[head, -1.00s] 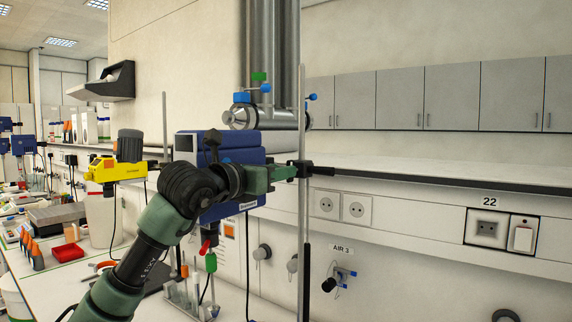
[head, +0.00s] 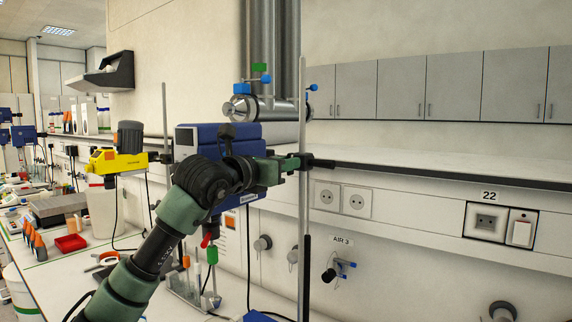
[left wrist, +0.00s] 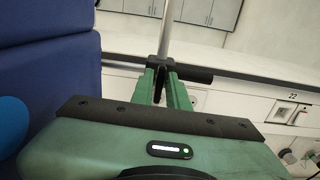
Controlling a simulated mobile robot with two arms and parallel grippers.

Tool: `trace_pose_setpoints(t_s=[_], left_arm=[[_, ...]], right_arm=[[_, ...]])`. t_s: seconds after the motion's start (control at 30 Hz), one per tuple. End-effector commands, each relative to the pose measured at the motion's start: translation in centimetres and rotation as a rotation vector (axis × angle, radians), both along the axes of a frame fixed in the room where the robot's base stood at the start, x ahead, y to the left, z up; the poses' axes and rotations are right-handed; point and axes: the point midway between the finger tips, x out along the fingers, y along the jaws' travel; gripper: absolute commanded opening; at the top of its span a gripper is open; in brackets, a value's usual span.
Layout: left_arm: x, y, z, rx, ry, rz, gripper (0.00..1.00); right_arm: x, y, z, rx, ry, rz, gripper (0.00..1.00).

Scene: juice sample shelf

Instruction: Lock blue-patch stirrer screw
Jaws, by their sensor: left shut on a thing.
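A blue overhead stirrer (head: 185,140) hangs by the upright stand rod (head: 303,100). In the left wrist view its dark blue housing (left wrist: 45,75) fills the left side, with a round bright blue patch (left wrist: 10,113) low on it. A black clamp (head: 320,163) sits at the rod, and its black cylindrical end (left wrist: 198,75) points right of the rod. My left gripper (head: 290,165) is at the clamp, its green fingers shut on a small dark part, apparently the clamp screw (left wrist: 163,78). The fingers hide most of that screw. My right gripper is not in view.
A yellow stirrer (head: 118,162) on another stand rod is at the left. A shelf edge (head: 430,175) runs behind the rod, above wall sockets (head: 342,200). A red tray (head: 70,243), orange-capped bottles (head: 35,240) and a tube rack (head: 190,285) stand on the bench.

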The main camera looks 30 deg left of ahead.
Motion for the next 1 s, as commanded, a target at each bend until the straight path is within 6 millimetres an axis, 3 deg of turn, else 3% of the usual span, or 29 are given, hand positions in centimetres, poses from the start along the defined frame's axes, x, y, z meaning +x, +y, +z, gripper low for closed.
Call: trace_pose_setpoints(t_s=[0.37, 1.0], left_arm=[[-0.1, 0.0, 0.0, 0.209, -0.031, 0.002, 0.0], [-0.1, -0.3, -0.1, 0.807, -0.114, 0.002, 0.0]], right_arm=[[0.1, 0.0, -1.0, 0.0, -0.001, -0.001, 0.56], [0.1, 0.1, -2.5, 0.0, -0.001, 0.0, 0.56]])
